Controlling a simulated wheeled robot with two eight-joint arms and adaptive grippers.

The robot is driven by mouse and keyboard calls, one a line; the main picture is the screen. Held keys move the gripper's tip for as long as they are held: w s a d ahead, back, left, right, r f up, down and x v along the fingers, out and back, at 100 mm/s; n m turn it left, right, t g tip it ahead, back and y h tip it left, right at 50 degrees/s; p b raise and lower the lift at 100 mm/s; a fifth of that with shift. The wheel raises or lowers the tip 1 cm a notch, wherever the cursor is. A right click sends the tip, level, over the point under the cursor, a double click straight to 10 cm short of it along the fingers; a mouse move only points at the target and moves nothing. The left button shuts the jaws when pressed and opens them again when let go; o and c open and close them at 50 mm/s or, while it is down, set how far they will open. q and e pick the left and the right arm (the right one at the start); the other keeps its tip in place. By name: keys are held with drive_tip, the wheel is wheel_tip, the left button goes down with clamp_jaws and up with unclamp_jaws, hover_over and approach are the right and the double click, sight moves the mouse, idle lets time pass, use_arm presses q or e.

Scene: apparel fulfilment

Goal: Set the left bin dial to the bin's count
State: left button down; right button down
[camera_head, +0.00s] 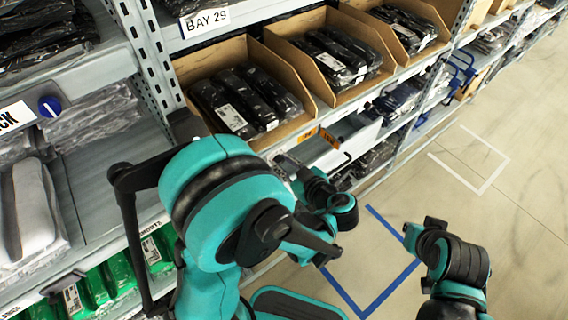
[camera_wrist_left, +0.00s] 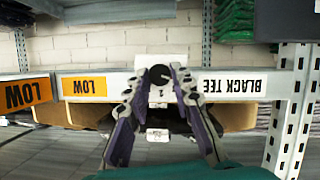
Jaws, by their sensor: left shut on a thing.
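In the left wrist view a dial with a round black knob (camera_wrist_left: 160,75) sits on a white plate on the shelf's front rail, beside a BLACK TEE label (camera_wrist_left: 236,84). A small numeral shows under the knob. My left gripper (camera_wrist_left: 158,80) points at this dial, its two fingers on either side of the knob, shut on it. In the head view my left gripper (camera_head: 287,167) is at the shelf edge below the cardboard bins, and the dial there is hidden by my arm. My right arm's end (camera_head: 435,228) is over the floor, away from the shelf; its jaw state is unclear.
Cardboard bins (camera_head: 309,97) with black bagged garments line the shelf under a BAY 29 sign (camera_head: 204,20). A blue dial (camera_head: 50,106) is on the left shelf's rail. Orange LOW labels (camera_wrist_left: 85,86) are on the rail. The aisle floor (camera_head: 500,221) at right is clear.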

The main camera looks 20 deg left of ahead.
use_arm(q)
drive_tip(key=shift+w+d+m+g+y+b, duration=0.15)
drive_tip(key=shift+m+g+y+b, duration=0.25)
drive_tip(key=shift+m+g, duration=0.5)
drive_tip(key=m+g+y+b, duration=0.1)
drive_tip(key=m, duration=0.1)
drive_tip(key=shift+w+f+m, duration=0.1)
drive_tip(key=shift+f+m, duration=0.05)
drive_tip(key=shift+m, duration=0.25)
drive_tip(key=m+g+y+b, duration=0.1)
drive_tip(key=m+b, duration=0.1)
drive_tip(key=m, duration=0.1)
drive_tip(key=shift+w+d+f+y+b, duration=0.1)
drive_tip(key=shift+y+b, duration=0.2)
drive_tip(key=shift+y, duration=0.1)
drive_tip(key=shift+m+g+y+b, duration=0.45)
drive_tip(key=shift+m+b, duration=0.25)
drive_tip(key=shift+m, duration=0.5)
drive_tip(key=c, duration=1.3)
unclamp_jaws()
drive_tip(key=shift+w, duration=0.1)
